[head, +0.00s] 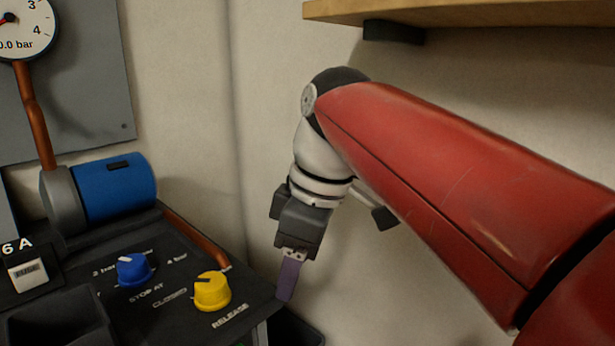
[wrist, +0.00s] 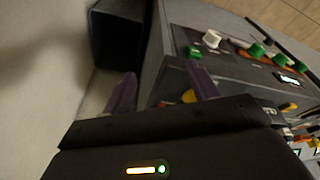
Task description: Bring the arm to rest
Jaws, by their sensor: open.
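My arm reaches in from the right in the head view, its red link (head: 430,170) bending down at a white and grey wrist. My gripper (head: 287,290) hangs down just right of the black panel's corner, with purple fingers. In the wrist view my gripper (wrist: 162,92) shows its two purple fingers well apart, with nothing between them. The right finger overlaps the panel edge in that picture; whether it touches cannot be told.
The black panel (head: 185,262) carries a blue knob (head: 134,270), a yellow knob (head: 212,291) and a blue cylinder (head: 115,187). A dark bin (head: 297,330) stands below its right side. A wooden shelf (head: 480,12) overhangs the arm. Bare wall lies behind.

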